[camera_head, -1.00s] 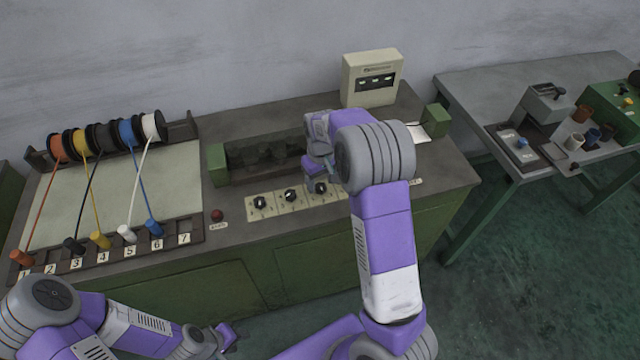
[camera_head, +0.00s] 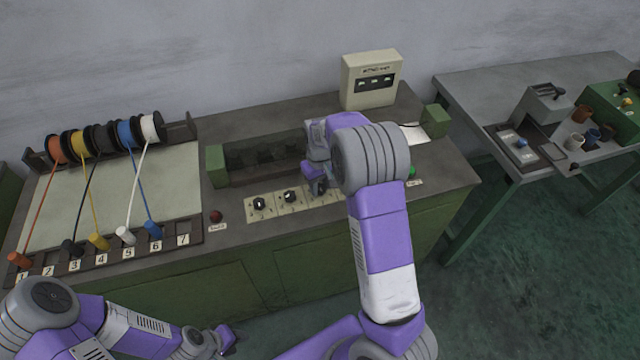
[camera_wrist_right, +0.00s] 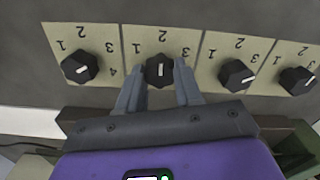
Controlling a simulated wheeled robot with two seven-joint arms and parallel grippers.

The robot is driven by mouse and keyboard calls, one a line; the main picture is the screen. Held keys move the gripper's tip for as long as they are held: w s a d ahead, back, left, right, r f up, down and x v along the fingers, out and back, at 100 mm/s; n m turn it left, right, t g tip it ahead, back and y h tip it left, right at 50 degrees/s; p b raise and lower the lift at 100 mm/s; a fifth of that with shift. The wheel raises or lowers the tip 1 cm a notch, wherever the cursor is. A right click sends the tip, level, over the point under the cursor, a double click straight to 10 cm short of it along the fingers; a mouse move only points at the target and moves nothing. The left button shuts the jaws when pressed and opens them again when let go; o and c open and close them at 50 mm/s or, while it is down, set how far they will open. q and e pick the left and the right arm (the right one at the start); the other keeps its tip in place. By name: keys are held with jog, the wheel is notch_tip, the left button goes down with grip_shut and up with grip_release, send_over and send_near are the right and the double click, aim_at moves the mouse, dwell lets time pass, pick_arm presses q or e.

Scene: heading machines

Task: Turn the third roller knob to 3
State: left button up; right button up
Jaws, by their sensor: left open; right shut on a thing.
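The third roller knob (camera_wrist_right: 159,71) is black with a white pointer line, on a cream plate numbered 1, 2, 3. In the right wrist view its pointer stands nearly upright, toward the 2. My right gripper (camera_wrist_right: 159,88) has its two fingers on either side of this knob, shut on it. In the head view my right gripper (camera_head: 318,188) hides the knob. My left gripper (camera_head: 225,340) is open and empty, low in front of the bench, away from the knobs.
Neighbouring knobs stand close on both sides: one to the left (camera_wrist_right: 80,68) and one to the right (camera_wrist_right: 237,75) in the wrist view. A red button (camera_head: 216,216) and green button (camera_head: 411,172) flank the row. Wire spools (camera_head: 105,137) stand at left.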

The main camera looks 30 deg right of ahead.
jog(key=shift+r+m+p, duration=0.15)
jog(key=shift+m+p, duration=0.6)
jog(key=shift+m, duration=0.45)
jog(key=m+p, duration=0.2)
jog(key=m, duration=0.1)
jog(key=shift+m, duration=0.3)
jog(key=m+p, duration=0.2)
jog(key=m, duration=0.3)
jog(key=shift+m+p, duration=0.3)
jog(key=o, duration=1)
jog(key=shift+o, duration=0.2)
